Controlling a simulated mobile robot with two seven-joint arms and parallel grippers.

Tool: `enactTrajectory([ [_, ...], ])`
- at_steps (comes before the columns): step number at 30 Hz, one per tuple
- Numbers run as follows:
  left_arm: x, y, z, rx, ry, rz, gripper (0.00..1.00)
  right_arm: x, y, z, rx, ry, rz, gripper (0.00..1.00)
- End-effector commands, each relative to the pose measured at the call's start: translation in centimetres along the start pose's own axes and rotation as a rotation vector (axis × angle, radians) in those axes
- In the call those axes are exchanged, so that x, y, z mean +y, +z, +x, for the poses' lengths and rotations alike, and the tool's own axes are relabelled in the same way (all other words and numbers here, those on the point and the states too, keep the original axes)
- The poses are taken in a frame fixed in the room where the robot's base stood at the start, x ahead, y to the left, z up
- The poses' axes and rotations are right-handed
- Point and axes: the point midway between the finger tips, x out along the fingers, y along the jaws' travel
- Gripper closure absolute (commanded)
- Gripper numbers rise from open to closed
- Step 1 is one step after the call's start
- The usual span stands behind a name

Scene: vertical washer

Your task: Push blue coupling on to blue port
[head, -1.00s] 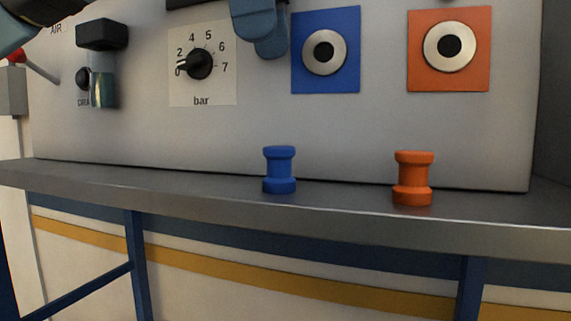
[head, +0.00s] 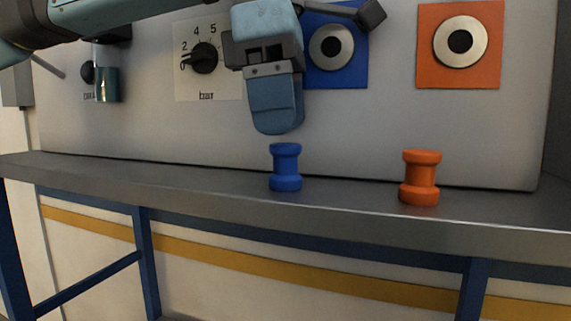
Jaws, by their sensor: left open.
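The blue coupling (head: 286,167) is a spool shape standing upright on the grey shelf. The blue port (head: 333,46) is a silver ring with a dark hole on a blue square plate on the panel, partly covered by my arm. My left gripper (head: 276,118) points down just above the blue coupling, apart from it. It is open, though its fingers overlap in this view and the gap between them is hidden. My right gripper is not in view.
An orange coupling (head: 420,178) stands upright on the shelf (head: 350,203) to the right. An orange port (head: 460,42) is above it. A pressure dial (head: 204,58) and a glass filter (head: 106,84) are on the panel at left. The shelf between the couplings is clear.

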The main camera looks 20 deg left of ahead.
Motion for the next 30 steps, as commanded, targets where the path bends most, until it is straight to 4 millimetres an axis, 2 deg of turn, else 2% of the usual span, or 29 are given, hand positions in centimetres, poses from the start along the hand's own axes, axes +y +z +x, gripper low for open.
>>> enactTrajectory([
  [2,0.0,0.0,0.4,0.002,0.0,0.0,0.33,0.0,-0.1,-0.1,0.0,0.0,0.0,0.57],
  [12,0.0,0.0,5.0,0.001,-0.001,0.001,0.33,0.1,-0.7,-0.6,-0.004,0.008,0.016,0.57],
  [24,0.0,0.0,5.5,0.0,0.0,0.0,0.33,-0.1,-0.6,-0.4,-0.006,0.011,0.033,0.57],
  [30,0.0,0.0,5.5,0.0,0.0,0.0,0.79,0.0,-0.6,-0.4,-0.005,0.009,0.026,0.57],
])
